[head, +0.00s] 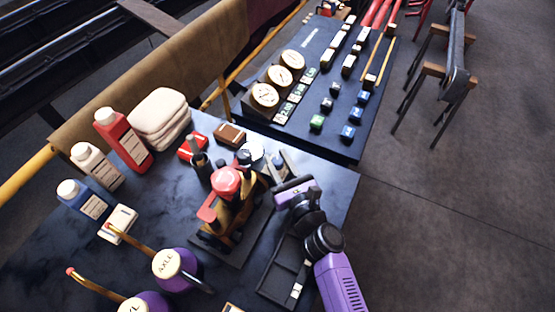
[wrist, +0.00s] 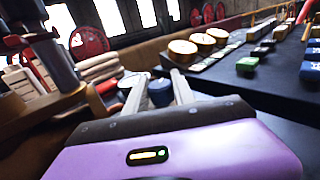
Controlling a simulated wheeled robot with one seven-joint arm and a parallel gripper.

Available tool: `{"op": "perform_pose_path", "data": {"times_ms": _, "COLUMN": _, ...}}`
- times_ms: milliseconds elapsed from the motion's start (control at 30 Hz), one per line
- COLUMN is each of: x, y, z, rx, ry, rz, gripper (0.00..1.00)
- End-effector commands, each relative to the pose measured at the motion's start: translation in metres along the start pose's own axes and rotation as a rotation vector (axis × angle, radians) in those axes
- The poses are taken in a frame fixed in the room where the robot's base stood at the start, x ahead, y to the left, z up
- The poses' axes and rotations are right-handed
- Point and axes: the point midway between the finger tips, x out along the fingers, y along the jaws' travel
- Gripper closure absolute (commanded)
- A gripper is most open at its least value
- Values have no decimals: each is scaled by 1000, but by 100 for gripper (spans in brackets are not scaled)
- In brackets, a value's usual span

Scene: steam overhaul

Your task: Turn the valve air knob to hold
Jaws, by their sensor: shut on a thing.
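My gripper (head: 279,163) reaches over the right end of the valve fixture (head: 238,205) on the near table. In the wrist view my gripper (wrist: 157,84) has its two pale fingers on either side of a dark blue round knob (wrist: 160,92), apparently the valve air knob, and is shut on it. A pale round plate (head: 252,150) lies beside the fingertips in the head view. The fixture has a red cap (head: 226,181) and black upright parts on a dark base. The knob's markings and pointer position are too small or hidden to read.
Red (head: 124,138), white (head: 96,165) and blue-labelled bottles stand at left, near folded cloths (head: 160,118). Purple AXLE cans (head: 172,268) with long spouts stand in front. A dark tray (head: 283,270) lies below my arm. A gauge board (head: 300,95) stands behind.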

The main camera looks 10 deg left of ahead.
Motion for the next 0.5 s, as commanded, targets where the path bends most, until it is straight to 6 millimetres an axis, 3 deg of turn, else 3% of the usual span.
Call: {"op": "perform_pose_path", "data": {"times_ms": 500, "x": 0, "y": -2, "z": 3, "rx": 0, "ry": 1, "rz": 112, "gripper": 100}}
